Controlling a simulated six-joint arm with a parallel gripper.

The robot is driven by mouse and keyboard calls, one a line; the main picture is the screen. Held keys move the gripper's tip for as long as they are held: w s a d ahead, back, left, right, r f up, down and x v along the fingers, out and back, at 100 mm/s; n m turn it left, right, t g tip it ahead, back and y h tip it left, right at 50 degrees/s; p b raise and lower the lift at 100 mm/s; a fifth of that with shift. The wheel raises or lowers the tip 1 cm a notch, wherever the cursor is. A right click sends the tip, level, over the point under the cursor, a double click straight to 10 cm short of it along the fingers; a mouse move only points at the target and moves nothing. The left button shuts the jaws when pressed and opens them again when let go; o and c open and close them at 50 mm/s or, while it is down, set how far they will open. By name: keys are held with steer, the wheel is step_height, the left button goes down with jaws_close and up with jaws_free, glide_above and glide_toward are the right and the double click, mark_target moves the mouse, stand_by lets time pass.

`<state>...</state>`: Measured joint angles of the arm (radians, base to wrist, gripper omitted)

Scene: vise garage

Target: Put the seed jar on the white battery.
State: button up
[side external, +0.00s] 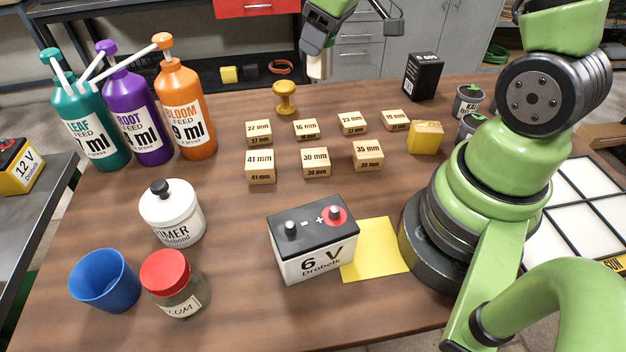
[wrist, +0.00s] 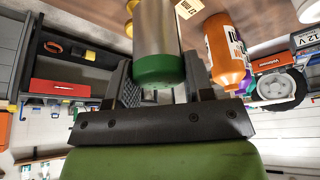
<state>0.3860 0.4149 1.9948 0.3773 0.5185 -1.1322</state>
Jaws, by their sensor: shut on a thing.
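My gripper (side external: 318,48) is at the top of the side view, raised beyond the back edge of the bench. It is shut on a silver-grey cylinder with a green end (wrist: 158,40); in the side view only its pale lower part (side external: 320,66) shows. A clear jar with a red lid and a partly readable label (side external: 179,295) stands upright at the front left; it looks like the seed jar. The white battery (side external: 318,262), marked 6 V with a black top and two terminals, stands at front centre. Nothing rests on its top.
A blue cup (side external: 104,281) and a white lidded pot (side external: 172,213) flank the red-lidded jar. Feed bottles (side external: 183,112) stand at the back left. Several wooden blocks (side external: 315,163) fill the middle. A yellow sheet (side external: 376,250) lies right of the battery.

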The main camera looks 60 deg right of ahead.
steer(key=s+a+r+n+g+y, duration=0.2)
steer(key=s+a+r+n+g, duration=0.15)
steer(key=s+a+n, duration=0.65)
steer(key=s+a+r+n+g+y, duration=0.1)
steer(key=s+a+r+n+g, duration=0.3)
steer(key=a+n, duration=0.85)
steer(key=shift+t, duration=0.25)
steer(key=shift+w+d+f+x, duration=0.15)
steer(key=shift+d+x, duration=0.2)
steer(key=shift+x, duration=1.35)
steer(key=shift+w+d+f+x, duration=0.15)
steer(key=shift+d+x, duration=0.25)
steer(key=shift+x, duration=1.3)
steer(key=shift+w+d+f+x, duration=0.15)
steer(key=shift+d+x, duration=0.2)
steer(key=shift+x, duration=1.35)
steer(key=shift+f, duration=0.15)
steer(key=shift+s+f, duration=0.1)
steer(key=shift+f, duration=0.4)
steer(key=o, duration=0.9)
